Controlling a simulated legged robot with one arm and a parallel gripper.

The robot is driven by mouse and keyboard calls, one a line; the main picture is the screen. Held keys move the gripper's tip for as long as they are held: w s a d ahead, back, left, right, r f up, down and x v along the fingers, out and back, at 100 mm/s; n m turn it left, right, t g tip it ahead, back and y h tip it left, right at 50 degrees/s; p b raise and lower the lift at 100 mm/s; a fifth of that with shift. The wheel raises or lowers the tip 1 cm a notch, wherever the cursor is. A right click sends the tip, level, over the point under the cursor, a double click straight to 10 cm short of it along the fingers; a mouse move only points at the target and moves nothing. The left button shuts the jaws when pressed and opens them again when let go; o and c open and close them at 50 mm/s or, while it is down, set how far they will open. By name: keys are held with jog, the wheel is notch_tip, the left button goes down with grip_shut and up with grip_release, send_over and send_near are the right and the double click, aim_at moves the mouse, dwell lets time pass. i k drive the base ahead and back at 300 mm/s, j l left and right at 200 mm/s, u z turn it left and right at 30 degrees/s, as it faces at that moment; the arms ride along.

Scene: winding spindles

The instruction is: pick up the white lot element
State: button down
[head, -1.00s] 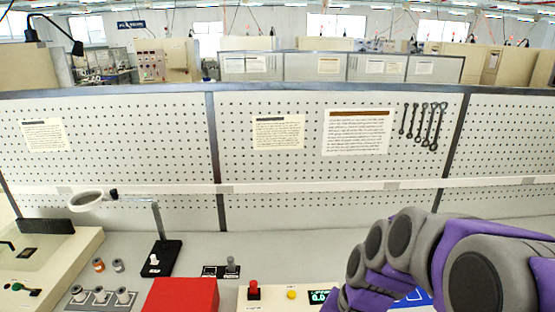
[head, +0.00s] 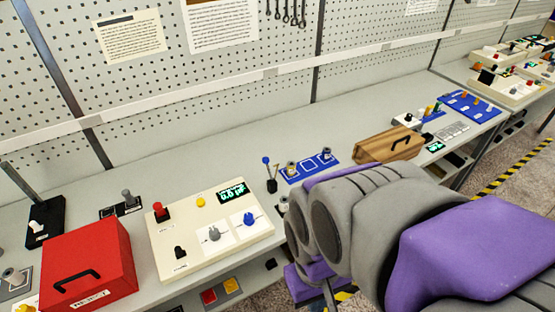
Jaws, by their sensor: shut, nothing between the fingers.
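I cannot pick out a white lot element with certainty. A blue tray (head: 308,167) with white-outlined squares lies at mid-bench, and small spool-like pieces (head: 291,168) stand on it. A small pale piece (head: 283,204) shows at the bench's front edge, partly covered by my arm. My grey and purple arm (head: 400,225) fills the lower right and hides part of the bench. My gripper's fingers cannot be made out; the arm's far end runs down to the bottom edge.
A red box (head: 90,262) and a cream control panel (head: 210,233) stand on the left of the bench. A wooden box (head: 389,145) and another blue board (head: 472,106) are to the right. A pegboard wall (head: 200,85) closes the back. Bare bench lies behind the panel.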

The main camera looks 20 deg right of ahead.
aim_at(283, 200)
jog(key=z, duration=0.3)
jog(key=i+j+z, duration=0.1)
jog(key=j+z, duration=0.2)
jog(key=j, duration=0.55)
jog(key=j+z, duration=0.3)
jog(key=j, duration=0.55)
